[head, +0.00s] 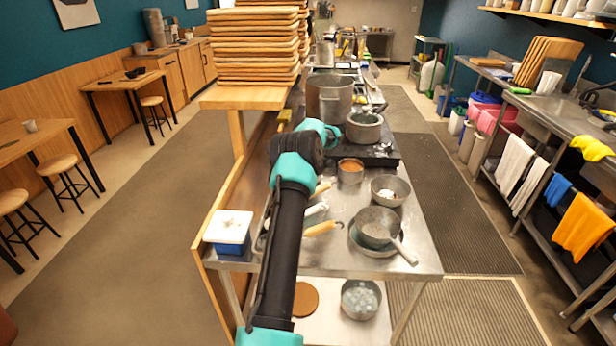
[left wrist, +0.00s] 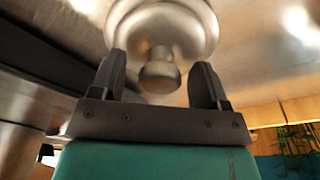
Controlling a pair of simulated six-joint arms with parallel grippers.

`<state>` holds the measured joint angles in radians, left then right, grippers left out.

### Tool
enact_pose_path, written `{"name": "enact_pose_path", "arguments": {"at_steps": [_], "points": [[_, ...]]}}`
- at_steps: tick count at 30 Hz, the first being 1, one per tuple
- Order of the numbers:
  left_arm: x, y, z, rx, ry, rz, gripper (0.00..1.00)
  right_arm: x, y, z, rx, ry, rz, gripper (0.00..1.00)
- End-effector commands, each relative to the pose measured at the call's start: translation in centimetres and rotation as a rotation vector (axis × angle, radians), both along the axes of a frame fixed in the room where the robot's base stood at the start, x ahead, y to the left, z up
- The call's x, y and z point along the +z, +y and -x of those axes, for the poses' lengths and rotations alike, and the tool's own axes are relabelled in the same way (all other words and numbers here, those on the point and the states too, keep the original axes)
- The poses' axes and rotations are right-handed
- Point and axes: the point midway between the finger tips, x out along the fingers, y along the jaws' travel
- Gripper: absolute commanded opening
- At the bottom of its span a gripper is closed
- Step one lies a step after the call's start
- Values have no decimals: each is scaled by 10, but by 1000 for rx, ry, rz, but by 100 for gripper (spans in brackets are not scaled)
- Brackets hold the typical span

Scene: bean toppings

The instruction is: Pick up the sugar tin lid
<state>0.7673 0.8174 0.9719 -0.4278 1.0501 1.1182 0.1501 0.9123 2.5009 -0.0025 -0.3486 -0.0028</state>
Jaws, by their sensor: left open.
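In the left wrist view, a round shiny metal lid (left wrist: 187,22) with a short knob (left wrist: 160,75) lies ahead of my left gripper (left wrist: 159,63). I take it for the sugar tin lid. The gripper is open, with one finger on either side of the knob. Gaps show between the knob and both fingers. What the lid rests on is not clear. In the head view, my left arm reaches up over the counter and hides the fingers. I cannot pick out this lid there. My right gripper is in neither view.
On the steel counter (head: 400,262) stand a large pot (head: 330,103), a smaller pot on the dark stove, a small orange-filled container (head: 350,172), a bowl (head: 402,190) and a handled pan (head: 377,222). A white-lidded blue box (head: 231,228) is at the left. Boards are stacked behind.

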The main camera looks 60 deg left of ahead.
Motion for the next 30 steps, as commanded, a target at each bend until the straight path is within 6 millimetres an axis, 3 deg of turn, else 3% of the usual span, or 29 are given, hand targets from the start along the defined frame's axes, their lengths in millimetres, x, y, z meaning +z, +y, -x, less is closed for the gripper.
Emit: {"name": "enact_pose_path", "arguments": {"at_steps": [14, 30], "points": [[-1, 0, 0, 0, -1, 0, 69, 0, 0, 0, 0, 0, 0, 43], [-1, 0, 0, 0, -1, 0, 18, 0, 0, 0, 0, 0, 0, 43]]}}
